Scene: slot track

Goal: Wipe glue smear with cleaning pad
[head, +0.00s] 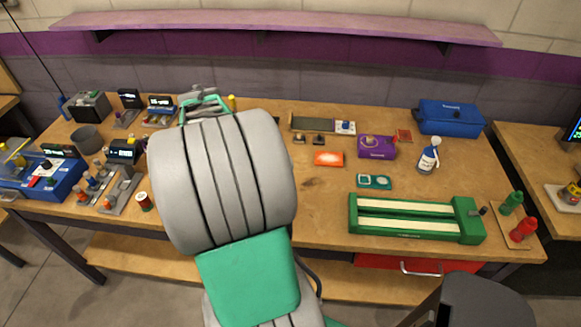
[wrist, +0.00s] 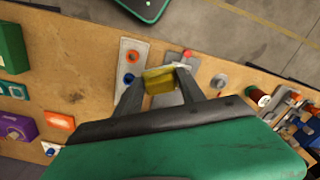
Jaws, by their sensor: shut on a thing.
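My gripper (wrist: 157,82) is shut on a yellow pad (wrist: 160,77) in the wrist view. The pad sits between the two dark fingertips, over the wooden bench. Beyond it are grey plates with coloured rings and knobs; I cannot tell whether the pad touches anything. In the head view my own arm hides the gripper and the pad. I cannot make out a glue smear for certain in either view.
The bench (head: 320,215) carries a green slotted track (head: 410,219), a purple box (head: 376,147), an orange packet (head: 328,158), a white spray bottle (head: 428,157) and a blue case (head: 449,118). Several devices crowd the left side. Bare wood shows around the orange packet.

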